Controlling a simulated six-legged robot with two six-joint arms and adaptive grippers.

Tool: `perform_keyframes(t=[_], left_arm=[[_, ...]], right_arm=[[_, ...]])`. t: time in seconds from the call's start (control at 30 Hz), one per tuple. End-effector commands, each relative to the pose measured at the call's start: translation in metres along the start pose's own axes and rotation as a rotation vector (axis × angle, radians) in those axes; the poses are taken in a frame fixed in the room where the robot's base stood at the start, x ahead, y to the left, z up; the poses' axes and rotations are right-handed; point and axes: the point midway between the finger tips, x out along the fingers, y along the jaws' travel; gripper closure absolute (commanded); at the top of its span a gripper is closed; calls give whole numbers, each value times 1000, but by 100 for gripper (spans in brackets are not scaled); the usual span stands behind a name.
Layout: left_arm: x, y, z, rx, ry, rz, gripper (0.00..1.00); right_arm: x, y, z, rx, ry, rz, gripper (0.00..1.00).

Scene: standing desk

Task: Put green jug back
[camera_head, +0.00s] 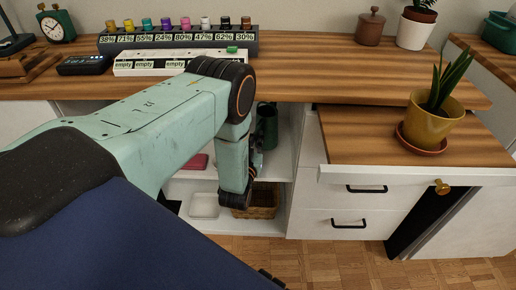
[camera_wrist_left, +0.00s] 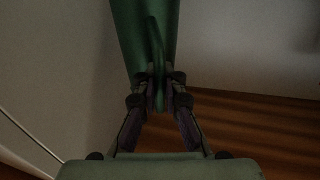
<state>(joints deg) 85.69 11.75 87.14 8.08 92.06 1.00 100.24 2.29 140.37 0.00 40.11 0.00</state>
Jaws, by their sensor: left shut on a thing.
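The green jug (camera_head: 268,125) is in the open shelf space under the desk, beside the white cabinet wall; my left arm partly hides it. My left gripper (camera_head: 257,152) is at the jug, low in front of the shelf opening. In the left wrist view the jug's green body (camera_wrist_left: 140,35) rises at the top, and my left gripper (camera_wrist_left: 158,92) is shut on its handle. The jug's base is hidden, so I cannot tell whether it touches a shelf. My right gripper is not in view.
A wicker basket (camera_head: 262,203), a white dish (camera_head: 204,205) and a red item (camera_head: 195,162) sit in the shelves. Right of them stands a white drawer cabinet (camera_head: 345,205). The wooden desktop (camera_head: 310,80) overhangs the shelves. A potted plant (camera_head: 432,120) stands at the right.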

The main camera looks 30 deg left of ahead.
Motion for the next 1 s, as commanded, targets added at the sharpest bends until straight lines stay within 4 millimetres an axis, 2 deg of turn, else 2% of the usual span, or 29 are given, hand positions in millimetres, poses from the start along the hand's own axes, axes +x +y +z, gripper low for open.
perform_keyframes(t=[0.23,0.6,0.63,0.9,1.0], left_arm=[[2,1,32,0,4,0,100],[3,1,35,-1,4,0,100],[2,1,36,0,0,0,93],[2,1,35,0,0,0,70],[2,1,35,0,0,0,68]], right_arm=[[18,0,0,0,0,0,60],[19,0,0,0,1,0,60],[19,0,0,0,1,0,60],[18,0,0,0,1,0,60],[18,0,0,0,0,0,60]])
